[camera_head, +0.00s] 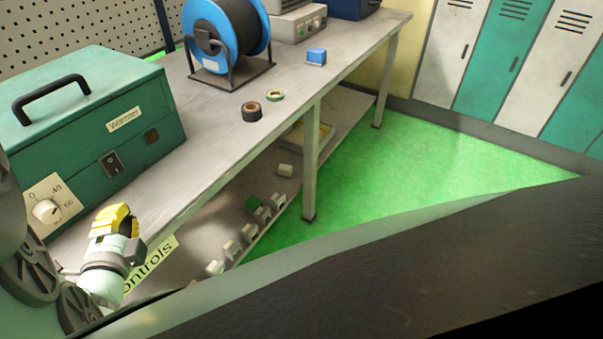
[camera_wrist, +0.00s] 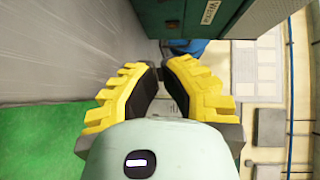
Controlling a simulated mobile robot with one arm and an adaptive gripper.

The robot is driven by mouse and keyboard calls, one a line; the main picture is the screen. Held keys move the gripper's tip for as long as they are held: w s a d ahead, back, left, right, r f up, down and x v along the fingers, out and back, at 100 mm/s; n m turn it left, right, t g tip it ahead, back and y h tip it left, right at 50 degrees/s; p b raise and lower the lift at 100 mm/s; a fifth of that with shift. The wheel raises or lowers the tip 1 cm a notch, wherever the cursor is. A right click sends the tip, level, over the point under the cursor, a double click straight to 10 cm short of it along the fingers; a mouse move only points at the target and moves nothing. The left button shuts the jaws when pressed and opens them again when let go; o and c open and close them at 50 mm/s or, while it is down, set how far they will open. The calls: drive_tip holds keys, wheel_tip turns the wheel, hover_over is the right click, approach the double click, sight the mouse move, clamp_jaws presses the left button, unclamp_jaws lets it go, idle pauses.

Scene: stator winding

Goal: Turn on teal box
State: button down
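The teal box (camera_head: 70,115) labelled "Warmer" stands on the left of the bench, its black carrying handle on the lid. Its front has a black rocker switch (camera_head: 111,163), a white dial plate with a knob (camera_head: 47,210), and a small dark square part (camera_head: 152,135). I cannot tell the switch's position. In the wrist view, part of the box (camera_wrist: 178,15) shows at the top. My gripper (camera_head: 115,217) has yellow fingers and hangs in front of the box, below the switch. In the wrist view, the fingers (camera_wrist: 160,72) are apart with nothing between them.
The lower shelf holds a row of small switches beside a "Controls" label (camera_head: 150,265). Lockers stand at the right. The green floor beyond is clear.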

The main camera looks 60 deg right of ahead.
sight(113, 165)
drive_tip(key=p+x, duration=0.1)
drive_tip(key=x, duration=0.4)
drive_tip(key=p+x, duration=0.1)
drive_tip(key=x, duration=0.4)
drive_tip(key=shift+d+r, duration=0.2)
drive_tip(key=shift+w+a+f, duration=0.15)
drive_tip(key=shift+w+f, duration=0.05)
drive_tip(key=shift+w, duration=0.8)
drive_tip(key=shift+w+a+f, duration=0.15)
drive_tip(key=shift+w+f, duration=0.05)
drive_tip(key=shift+w, duration=0.75)
drive_tip(key=shift+f, duration=0.1)
